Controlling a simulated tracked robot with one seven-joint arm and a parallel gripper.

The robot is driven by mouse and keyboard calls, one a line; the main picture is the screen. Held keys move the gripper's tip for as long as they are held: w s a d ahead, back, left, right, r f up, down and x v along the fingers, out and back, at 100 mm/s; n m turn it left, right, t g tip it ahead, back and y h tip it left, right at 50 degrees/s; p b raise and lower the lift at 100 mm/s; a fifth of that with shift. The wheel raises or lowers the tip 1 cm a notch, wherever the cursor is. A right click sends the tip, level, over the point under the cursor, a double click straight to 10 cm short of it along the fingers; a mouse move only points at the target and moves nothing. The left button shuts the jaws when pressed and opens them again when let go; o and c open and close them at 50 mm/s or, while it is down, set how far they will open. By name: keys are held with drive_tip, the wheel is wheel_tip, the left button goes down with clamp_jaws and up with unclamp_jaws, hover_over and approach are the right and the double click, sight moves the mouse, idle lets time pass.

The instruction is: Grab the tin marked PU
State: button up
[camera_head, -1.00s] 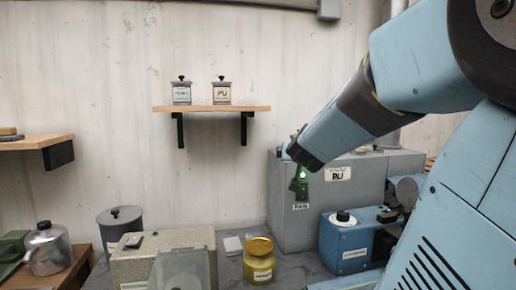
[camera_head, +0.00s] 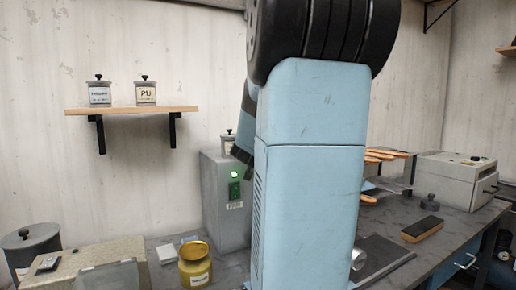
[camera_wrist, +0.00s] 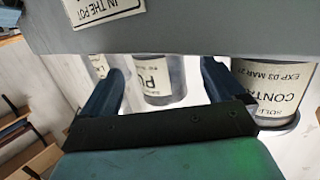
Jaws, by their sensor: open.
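In the wrist view, a pale tin with a label starting "PU" (camera_wrist: 154,78) appears upside down between the two dark blue fingers of my open gripper (camera_wrist: 160,75). I cannot tell whether the fingers reach around it. A "CONTA..." tin (camera_wrist: 270,95) is to its right, and part of another labelled tin (camera_wrist: 98,64) to its left. In the head view, a tin (camera_head: 228,142) stands on the grey cabinet (camera_head: 223,200) beside my arm, which hides the rest of the cabinet top and my fingers. Another tin marked PU (camera_head: 146,95) stands on the wall shelf.
A second tin (camera_head: 99,93) shares the wall shelf (camera_head: 130,110). A yellow tin (camera_head: 195,268) stands on the bench below. A sign reading "IN THE POT" (camera_wrist: 105,10) is on the grey face in the wrist view. Sandal soles (camera_head: 380,155) and a grey box (camera_head: 455,178) are at right.

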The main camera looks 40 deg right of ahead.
drive_tip(key=shift+x, duration=3.2)
drive_tip(key=c, duration=1.4)
drive_tip(key=shift+o, duration=0.2)
drive_tip(key=shift+r, duration=0.25)
drive_tip(key=shift+r, duration=1.35)
drive_tip(key=s+a+r, duration=0.4)
drive_tip(key=s+r, duration=0.5)
drive_tip(key=s, duration=0.3)
drive_tip(key=shift+s+a+r, duration=0.35)
drive_tip(key=shift+s+a, duration=0.05)
